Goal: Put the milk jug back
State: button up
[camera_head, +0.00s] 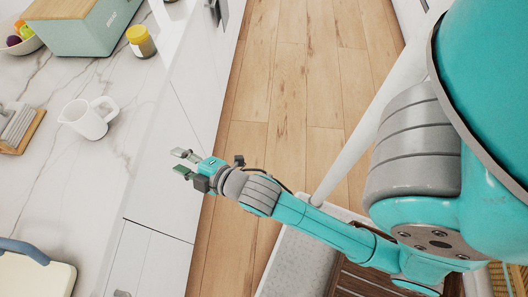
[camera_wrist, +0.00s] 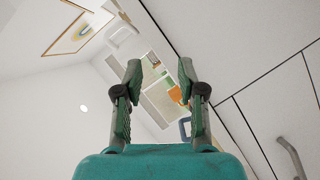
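A white milk jug (camera_head: 88,118) stands upright on the marble counter (camera_head: 95,190) in the head view, its handle to the right. My gripper (camera_head: 180,162) hangs over the floor beside the counter's front, to the right of the jug and apart from it. In the wrist view my gripper (camera_wrist: 160,82) has its two fingers spread with nothing between them.
A teal bread bin (camera_head: 85,25), a yellow-lidded jar (camera_head: 141,41) and a fruit bowl (camera_head: 20,40) stand at the back of the counter. A wooden stand with a grey-white item (camera_head: 18,128) is left of the jug. White cabinet fronts (camera_head: 165,190) drop beside my gripper.

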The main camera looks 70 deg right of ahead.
jog(key=s+a+f+m, duration=0.1)
jog(key=s+m, duration=1)
jog(key=s, duration=1.6)
jog(key=shift+f+g+y, duration=0.3)
jog(key=shift+y, duration=0.1)
